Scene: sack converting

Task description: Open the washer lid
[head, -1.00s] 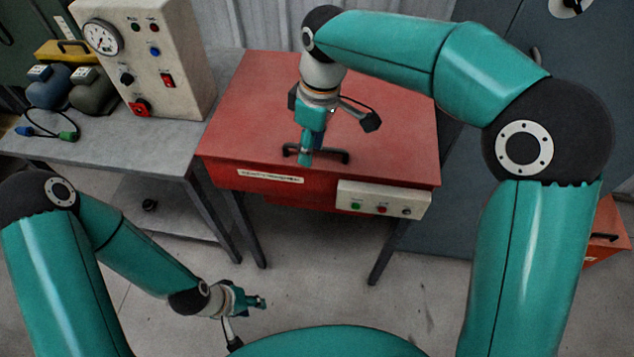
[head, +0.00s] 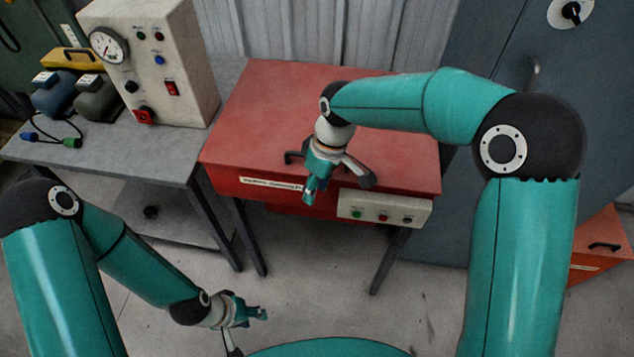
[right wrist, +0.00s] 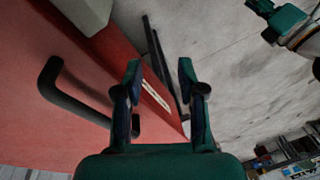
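The washer is a red cabinet with a flat red lid (head: 270,110), which lies closed. A black bar handle (head: 291,157) stands near the lid's front edge, partly hidden by my right gripper in the head view. My right gripper (head: 309,197) points down at the front edge. In the right wrist view my right gripper (right wrist: 159,72) has its fingers apart with nothing between them. There the handle (right wrist: 62,98) lies left of the fingers, apart from their tips. My left gripper (head: 258,313) hangs low over the floor at left, away from the washer; its opening is unclear.
A control box (head: 385,208) with buttons juts from the washer's front right. A grey bench (head: 110,165) with a gauge panel (head: 150,60) stands at left. A blue-grey cabinet (head: 510,225) stands at right. The floor in front is clear.

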